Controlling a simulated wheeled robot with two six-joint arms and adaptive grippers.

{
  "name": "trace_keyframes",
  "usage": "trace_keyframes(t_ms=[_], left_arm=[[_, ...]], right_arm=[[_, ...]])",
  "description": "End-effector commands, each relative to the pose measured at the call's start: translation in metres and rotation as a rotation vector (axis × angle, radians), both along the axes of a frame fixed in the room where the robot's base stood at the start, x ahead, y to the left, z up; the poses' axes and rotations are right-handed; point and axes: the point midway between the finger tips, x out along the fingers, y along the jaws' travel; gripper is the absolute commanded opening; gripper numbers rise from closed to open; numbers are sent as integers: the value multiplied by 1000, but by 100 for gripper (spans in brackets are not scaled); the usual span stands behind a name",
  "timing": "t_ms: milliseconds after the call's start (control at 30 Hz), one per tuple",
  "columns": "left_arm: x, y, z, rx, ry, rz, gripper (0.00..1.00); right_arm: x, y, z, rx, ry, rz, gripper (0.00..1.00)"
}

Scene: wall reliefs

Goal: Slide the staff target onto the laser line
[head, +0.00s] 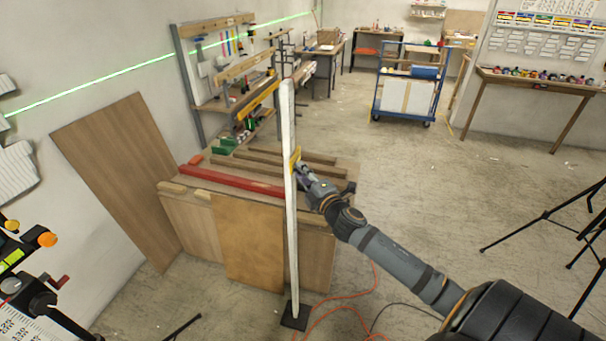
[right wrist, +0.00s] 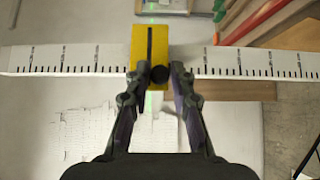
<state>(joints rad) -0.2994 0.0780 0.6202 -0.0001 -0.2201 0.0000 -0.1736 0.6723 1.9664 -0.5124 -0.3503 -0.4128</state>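A tall white staff (head: 291,220) stands upright on a small dark foot in the head view. It runs crosswise, with black graduations, in the right wrist view (right wrist: 85,60). The yellow staff target (head: 295,160) sits on its upper part; the wrist view shows the target (right wrist: 140,42) with a black line and a round black knob. My right gripper (head: 301,168) is at the target, its fingertips (right wrist: 160,72) close on both sides of the knob. The green laser line (head: 95,79) crosses the wall higher in the picture than the target. My left gripper is not in view.
A low bench (head: 340,170) with timbers and a red bar (head: 235,182) stands behind the staff. A leaning brown board (head: 118,175) is left. Level equipment with orange knobs (head: 47,240) fills the lower left corner. Orange cable (head: 350,308) lies on the floor; tripod legs (head: 545,214) stand right.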

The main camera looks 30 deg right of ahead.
Motion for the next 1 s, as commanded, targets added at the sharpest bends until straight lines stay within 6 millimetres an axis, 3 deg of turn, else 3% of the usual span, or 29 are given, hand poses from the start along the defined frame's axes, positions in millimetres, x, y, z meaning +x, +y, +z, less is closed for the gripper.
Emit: trace_keyframes(t_ms=[33, 133, 500, 667, 833, 1000], left_arm=[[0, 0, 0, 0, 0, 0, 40], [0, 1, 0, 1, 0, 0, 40], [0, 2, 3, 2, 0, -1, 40], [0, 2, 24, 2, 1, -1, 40], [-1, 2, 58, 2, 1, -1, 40], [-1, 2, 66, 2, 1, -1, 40]], right_arm=[[0, 0, 0, 0, 0, 0, 12], [0, 0, 0, 0, 0, 0, 0], [0, 0, 3, -1, 0, 0, 0], [0, 0, 26, -2, -1, 0, 0], [0, 0, 64, -2, -3, 1, 0], [0, 0, 73, -1, -1, 0, 0]])
